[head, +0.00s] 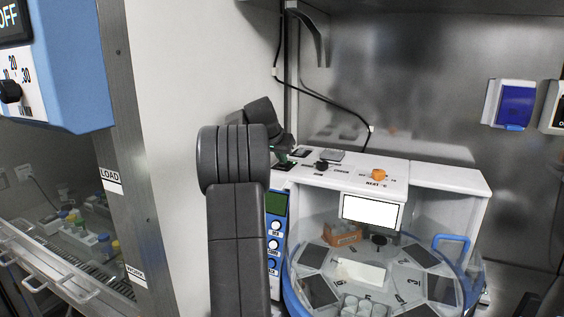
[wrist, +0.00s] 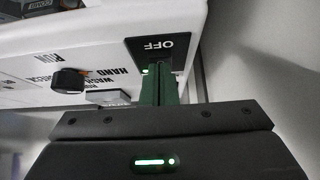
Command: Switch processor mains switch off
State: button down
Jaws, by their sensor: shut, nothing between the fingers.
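The processor (head: 345,172) is a white machine right of centre in the head view. In the wrist view its mains switch (wrist: 160,48) is a black plate with the word OFF, seen upside down. A small lit spot shows beside the fingers on the plate's lower part. My gripper (wrist: 160,82) has its green fingers shut together and empty, with the tips at the lower part of the switch plate. I cannot tell whether they touch it. In the head view my gripper (head: 287,158) is at the top left corner of the processor, and my arm largely hides the switch.
A black knob (wrist: 68,80) and a grey block (wrist: 107,97) are beside the switch. An orange knob (head: 379,175) is farther right on the processor top. A clear round tub with a carousel (head: 400,262) stands below. A black cable (head: 330,108) hangs behind.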

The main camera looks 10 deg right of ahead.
jog(key=shift+f, duration=0.1)
jog(key=shift+p, duration=0.45)
jog(key=shift+w+d+r+p, duration=0.45)
jog(key=shift+w+p, duration=0.1)
jog(key=shift+p, duration=0.3)
jog(key=shift+s+r+p, duration=0.1)
jog(key=shift+r+p, duration=0.2)
jog(key=shift+r, duration=0.1)
jog(key=r, duration=0.1)
jog(key=r+p, duration=0.1)
jog(key=r, duration=0.1)
jog(key=shift+s+a+p, duration=0.15)
jog(key=shift+s+p, duration=0.1)
jog(key=shift+p, duration=0.05)
jog(key=s+a+r+b, duration=0.2)
jog(key=s+a+r, duration=0.3)
jog(key=s, duration=0.1)
jog(key=shift+s+r+b, duration=0.3)
jog(key=shift+s, duration=0.1)
